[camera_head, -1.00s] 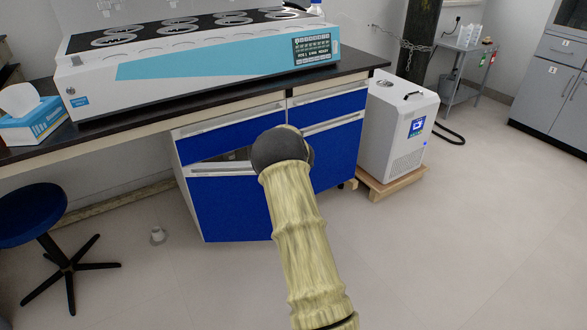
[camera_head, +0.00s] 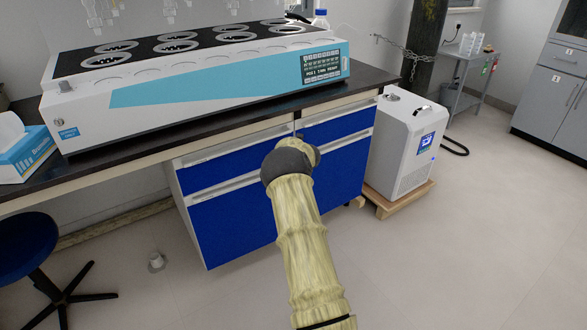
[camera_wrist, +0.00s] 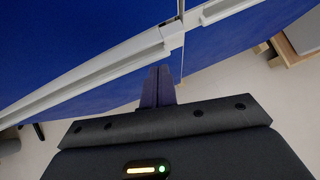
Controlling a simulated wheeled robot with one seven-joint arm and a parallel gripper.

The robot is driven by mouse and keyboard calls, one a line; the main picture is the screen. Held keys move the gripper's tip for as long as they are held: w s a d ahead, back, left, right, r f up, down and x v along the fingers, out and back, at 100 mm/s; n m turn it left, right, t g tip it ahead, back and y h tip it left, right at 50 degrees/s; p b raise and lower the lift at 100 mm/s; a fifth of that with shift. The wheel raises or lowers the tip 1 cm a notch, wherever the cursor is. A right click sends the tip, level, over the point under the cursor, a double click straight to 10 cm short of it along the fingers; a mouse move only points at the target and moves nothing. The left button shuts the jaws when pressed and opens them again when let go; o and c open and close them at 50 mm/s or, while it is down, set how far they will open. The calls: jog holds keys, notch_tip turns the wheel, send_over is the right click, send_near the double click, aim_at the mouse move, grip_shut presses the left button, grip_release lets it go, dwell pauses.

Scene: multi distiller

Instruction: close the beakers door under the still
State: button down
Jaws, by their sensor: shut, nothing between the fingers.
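The blue beakers door (camera_head: 235,222) is the lower left front of the cabinet under the still (camera_head: 215,85). It looks flush with the cabinet, with no inside showing, though my arm covers its right part. In the wrist view the blue door (camera_wrist: 105,98) lies below its pale handle strip (camera_wrist: 90,75). My gripper (camera_wrist: 158,72) has its dark fingers together and empty, close to the door's right edge by the vertical seam. I cannot tell whether they touch it. In the head view my arm hides the fingers.
Blue drawers (camera_head: 235,158) sit above the door. A white chiller (camera_head: 403,145) on a wooden base stands to the right. A blue stool (camera_head: 25,248) is at left, and a small cup (camera_head: 156,262) is on the floor. The floor at front right is clear.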

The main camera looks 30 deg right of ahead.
jog(key=shift+w+d, duration=0.1)
jog(key=shift+d, duration=0.15)
jog(key=s+d+r, duration=0.1)
jog(key=s+r, duration=0.6)
jog(key=s, duration=0.4)
jog(key=shift+s, duration=0.15)
dwell(0.6)
jog(key=shift+a+r, duration=0.1)
jog(key=shift+r, duration=0.05)
